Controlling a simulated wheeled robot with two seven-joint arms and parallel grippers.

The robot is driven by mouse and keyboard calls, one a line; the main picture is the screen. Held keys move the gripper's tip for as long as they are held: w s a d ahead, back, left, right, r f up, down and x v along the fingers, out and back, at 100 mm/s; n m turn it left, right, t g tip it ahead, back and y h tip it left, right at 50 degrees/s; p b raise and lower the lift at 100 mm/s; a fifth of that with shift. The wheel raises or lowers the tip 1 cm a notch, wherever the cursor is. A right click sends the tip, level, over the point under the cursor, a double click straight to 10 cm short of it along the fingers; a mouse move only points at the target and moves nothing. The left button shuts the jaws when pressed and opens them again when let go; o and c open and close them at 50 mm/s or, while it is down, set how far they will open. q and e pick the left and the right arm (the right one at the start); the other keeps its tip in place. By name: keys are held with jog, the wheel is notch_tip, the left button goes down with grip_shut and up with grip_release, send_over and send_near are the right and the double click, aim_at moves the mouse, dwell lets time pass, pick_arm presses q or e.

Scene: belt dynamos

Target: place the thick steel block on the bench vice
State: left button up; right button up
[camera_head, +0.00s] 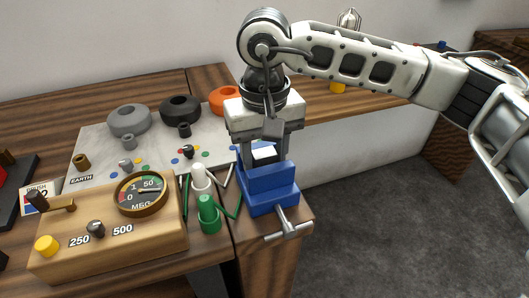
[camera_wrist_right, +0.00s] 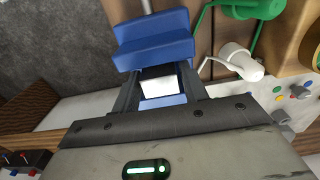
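The bench vice (camera_head: 268,188) is blue with a steel screw handle and stands at the bench's right front corner. In the wrist view the vice (camera_wrist_right: 155,42) shows close beyond the fingertips. My right gripper (camera_head: 264,150) points straight down over the vice. Its two dark fingers lie against both sides of a bright steel block (camera_wrist_right: 158,86). The block's pale top (camera_head: 264,152) also shows between the fingers in the head view, at the vice jaws. The block's underside is hidden, so I cannot tell whether it rests on the vice. My left gripper is out of view.
Left of the vice stand a green bottle-like piece (camera_head: 208,214) and a white one (camera_head: 201,179), close by. Open floor lies right.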

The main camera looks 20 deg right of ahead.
aim_at(264, 153)
jog(key=shift+o, duration=0.9)
jog(key=shift+r, duration=0.1)
jog(key=shift+r+p, duration=0.25)
jog(key=shift+p, duration=0.1)
notch_tip(264, 153, up, 12)
jog(key=shift+b, duration=0.45)
jog(key=shift+f, duration=0.15)
